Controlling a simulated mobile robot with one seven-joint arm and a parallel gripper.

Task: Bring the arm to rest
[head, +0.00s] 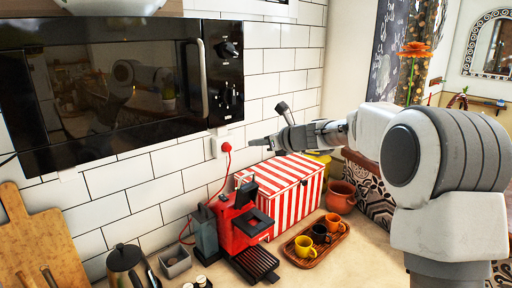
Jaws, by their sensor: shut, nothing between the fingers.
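My gripper (262,141) is in the middle of the head view, at the end of my arm, which reaches in from the right. It points left toward the white tiled wall. The fingers look shut with nothing between them. They appear in front of the wall, near a red plug (226,147) in a socket, and above the red-and-white striped box (290,195). I cannot tell how far the fingertips are from the wall.
A black microwave (110,90) hangs at the upper left. Below stand a red coffee machine (240,222), a wooden tray (318,246) with cups, a terracotta pot (341,196), a kettle (126,266) and cutting boards (40,245). The counter (345,270) is bare at front right.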

